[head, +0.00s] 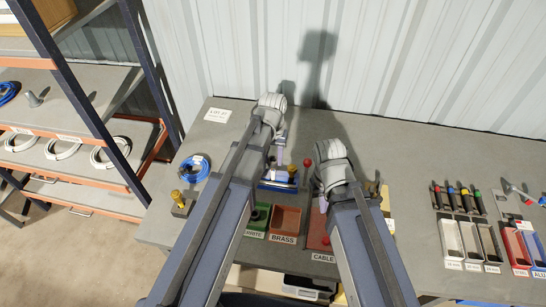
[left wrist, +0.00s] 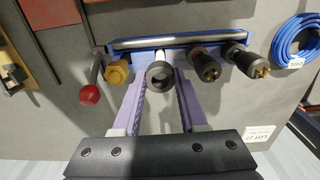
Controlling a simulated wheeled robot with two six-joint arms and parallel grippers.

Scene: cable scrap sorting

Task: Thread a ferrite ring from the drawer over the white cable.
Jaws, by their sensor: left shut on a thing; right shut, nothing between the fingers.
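My left gripper (left wrist: 163,80) is shut on a dark ferrite ring (left wrist: 160,84), seen almost end-on between its fingertips in the left wrist view. The white cable (left wrist: 166,55) shows as a short white piece just behind the ring, at the blue rack (left wrist: 124,47). The ring is roughly in line with this cable; I cannot tell whether it is around it. In the head view my left gripper (head: 281,171) is over the blue rack (head: 276,186), and the ring is hidden. My right gripper (head: 323,204) is shut and empty, to the right of the rack.
Beside the white cable are a yellow fitting (left wrist: 117,72) and two black connectors (left wrist: 206,65). A red-knobbed lever (left wrist: 90,94) stands close to the left finger. A blue cable coil (head: 194,168) lies left of the rack. A drawer (head: 308,284) is at the table's front.

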